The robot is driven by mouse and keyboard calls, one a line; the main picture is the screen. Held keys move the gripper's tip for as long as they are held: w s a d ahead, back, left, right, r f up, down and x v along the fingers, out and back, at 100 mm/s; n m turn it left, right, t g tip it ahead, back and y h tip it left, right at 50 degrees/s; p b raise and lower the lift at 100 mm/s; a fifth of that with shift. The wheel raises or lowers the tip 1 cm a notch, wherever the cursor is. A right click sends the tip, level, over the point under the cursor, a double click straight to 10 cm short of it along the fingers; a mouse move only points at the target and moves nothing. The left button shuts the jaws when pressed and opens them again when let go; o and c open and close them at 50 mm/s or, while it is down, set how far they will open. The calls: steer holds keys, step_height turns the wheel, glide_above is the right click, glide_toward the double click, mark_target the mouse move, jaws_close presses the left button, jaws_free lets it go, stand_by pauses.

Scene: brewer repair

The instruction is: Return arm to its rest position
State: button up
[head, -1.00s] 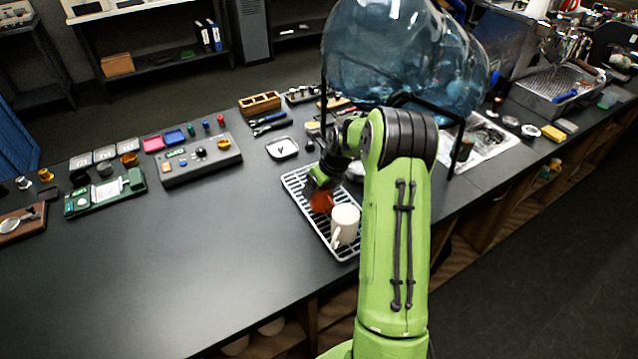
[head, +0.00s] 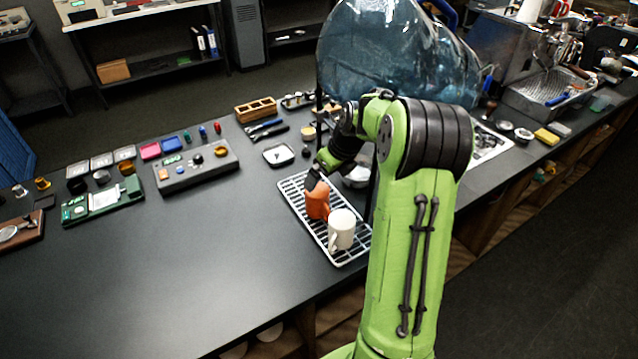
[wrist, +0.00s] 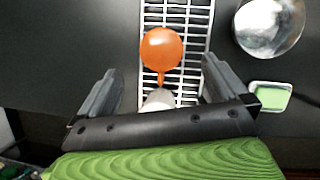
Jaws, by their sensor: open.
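My green arm rises at the right of the head view and bends over the counter, with its gripper (wrist: 160,95) above the drying rack. In the wrist view the two dark fingers are wide apart with nothing held between them. The white mug (head: 341,230) stands on the rack (head: 291,186) near its front end. An orange object (head: 317,201) is on the rack beside the mug, just below my gripper; it shows round with a narrow stem in the wrist view (wrist: 161,49). My wrist partly hides the rack's far side.
A metal bowl (wrist: 268,28) and a small green-filled dish (wrist: 270,97) lie right of the rack in the wrist view. A grey control box (head: 196,165) and wooden holder (head: 255,109) are at left. The front left counter is clear.

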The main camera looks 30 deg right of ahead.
steer(key=s+a+r+n+h, duration=0.1)
steer(key=s+a+r+n, duration=0.5)
steer(key=a+n, duration=0.25)
steer(key=s+a+r+n+h, duration=0.1)
steer(key=s+a+r+n, duration=0.5)
steer(key=n, duration=0.3)
steer(key=s+a+n, duration=0.3)
steer(key=s+n, duration=0.4)
steer(key=n, duration=0.1)
steer(key=s+a+n+t+y, duration=0.1)
steer(key=s+a+n, duration=0.3)
steer(key=s+n, duration=0.3)
steer(key=shift+s+f+n, duration=0.25)
steer(key=shift+s+n, duration=0.05)
steer(key=shift+n, duration=0.45)
steer(key=shift+a, duration=0.1)
